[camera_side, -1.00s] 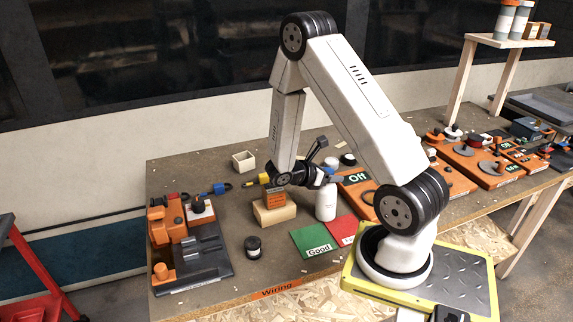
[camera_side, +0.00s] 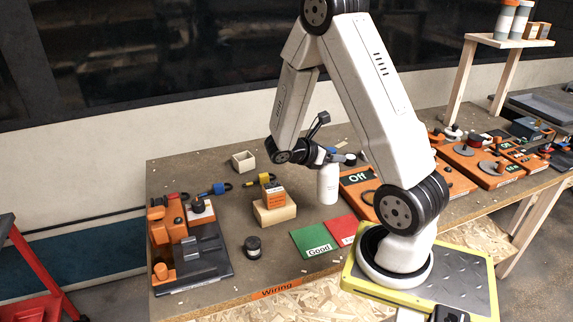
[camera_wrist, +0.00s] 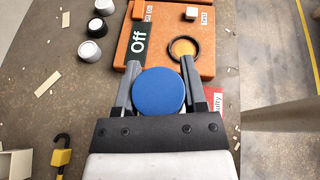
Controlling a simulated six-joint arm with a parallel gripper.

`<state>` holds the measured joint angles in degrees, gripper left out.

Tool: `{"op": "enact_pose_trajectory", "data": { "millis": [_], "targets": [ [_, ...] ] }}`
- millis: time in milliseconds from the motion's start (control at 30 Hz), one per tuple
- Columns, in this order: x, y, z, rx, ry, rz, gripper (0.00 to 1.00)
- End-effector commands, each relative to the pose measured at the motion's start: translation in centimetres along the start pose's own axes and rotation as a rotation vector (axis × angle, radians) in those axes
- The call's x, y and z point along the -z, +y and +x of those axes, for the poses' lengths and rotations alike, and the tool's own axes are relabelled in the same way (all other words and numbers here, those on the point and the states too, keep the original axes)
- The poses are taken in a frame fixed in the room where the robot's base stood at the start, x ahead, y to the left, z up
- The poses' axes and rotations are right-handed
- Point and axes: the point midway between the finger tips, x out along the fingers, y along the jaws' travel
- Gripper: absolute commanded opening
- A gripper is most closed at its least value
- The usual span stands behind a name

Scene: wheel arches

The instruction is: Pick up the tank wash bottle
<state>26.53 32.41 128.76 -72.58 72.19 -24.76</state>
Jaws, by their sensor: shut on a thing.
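The tank wash bottle (camera_side: 327,186) is a white bottle, held upright a little above the bench in the side view. Its round blue cap (camera_wrist: 158,92) fills the space between the fingers in the wrist view, and it hides the body below. My gripper (camera_wrist: 160,64) is shut on the bottle near its top, with one finger on each side of the cap. In the side view, my gripper (camera_side: 337,157) shows at the bottle's upper end.
The orange "Off" panel (camera_side: 358,180) lies right of the bottle. A green "Good" card (camera_side: 313,238) and a red card (camera_side: 343,229) lie in front. A wooden block with an orange box (camera_side: 273,196) stands to the left.

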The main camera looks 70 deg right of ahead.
Motion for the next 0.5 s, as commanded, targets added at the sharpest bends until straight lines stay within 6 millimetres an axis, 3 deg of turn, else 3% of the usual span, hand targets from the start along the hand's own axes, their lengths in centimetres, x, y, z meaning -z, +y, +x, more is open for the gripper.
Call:
{"op": "enact_pose_trajectory", "data": {
  "millis": [200, 500],
  "targets": [
    [-2.1, -0.2, -0.9, -0.001, -0.001, 0.002, 0.0],
    [-3.1, -0.3, -1.3, 0.0, -0.001, 0.001, 0.0]
  ]
}}
